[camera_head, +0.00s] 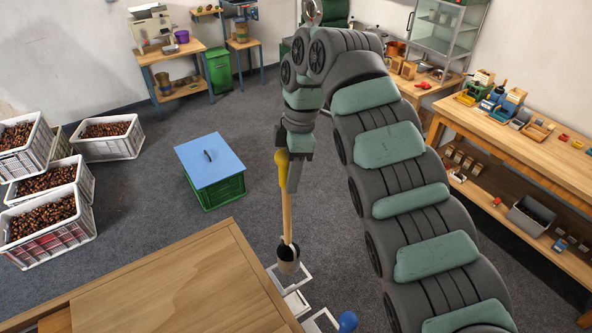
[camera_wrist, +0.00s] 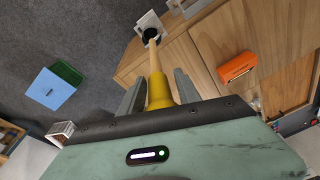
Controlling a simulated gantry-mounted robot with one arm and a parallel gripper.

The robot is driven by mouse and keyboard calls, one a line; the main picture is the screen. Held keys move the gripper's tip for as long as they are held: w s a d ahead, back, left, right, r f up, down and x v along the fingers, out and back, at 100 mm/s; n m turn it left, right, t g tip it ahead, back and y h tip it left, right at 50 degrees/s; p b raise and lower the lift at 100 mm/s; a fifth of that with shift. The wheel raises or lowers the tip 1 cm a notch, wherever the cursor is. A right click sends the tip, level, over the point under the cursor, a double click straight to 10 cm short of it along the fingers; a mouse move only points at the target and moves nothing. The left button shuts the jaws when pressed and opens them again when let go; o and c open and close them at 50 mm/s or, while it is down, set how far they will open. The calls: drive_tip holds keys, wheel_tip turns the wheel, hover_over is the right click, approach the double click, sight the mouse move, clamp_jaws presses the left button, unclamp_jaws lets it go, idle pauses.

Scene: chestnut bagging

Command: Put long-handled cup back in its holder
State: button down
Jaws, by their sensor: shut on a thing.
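The long-handled cup hangs upright with its dark cup end (camera_head: 288,262) at the bottom, a wooden shaft and a yellow grip (camera_head: 281,165) at the top. My gripper (camera_head: 291,172) is shut on the yellow grip; in the wrist view the grip (camera_wrist: 159,92) sits between both fingers. The cup end (camera_wrist: 151,34) also shows there. A white square-framed holder (camera_head: 297,300) is at the right edge of the wooden table. The cup end is at its far frame, overlapping it in the picture; I cannot tell whether it is inside or just above.
A blue-lidded green crate (camera_head: 210,165) is on the floor. Crates of chestnuts (camera_head: 45,210) stand left; a cluttered workbench (camera_head: 540,150) stands right. An orange object (camera_wrist: 238,66) shows in the wrist view.

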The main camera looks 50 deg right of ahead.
drive_tip(key=b, duration=0.5)
hover_over(292, 247)
drive_tip(key=w+d, duration=0.1)
drive_tip(key=shift+f, duration=5.4)
drive_tip(key=shift+w+f+b, duration=0.1)
drive_tip(key=shift+f+b, duration=7.45)
drive_tip(key=shift+f, duration=2.25)
drive_tip(key=c, duration=0.8)
unclamp_jaws()
drive_tip(key=shift+o, duration=0.2)
wheel_tip(292, 247, up, 10)
drive_tip(key=p, duration=0.6)
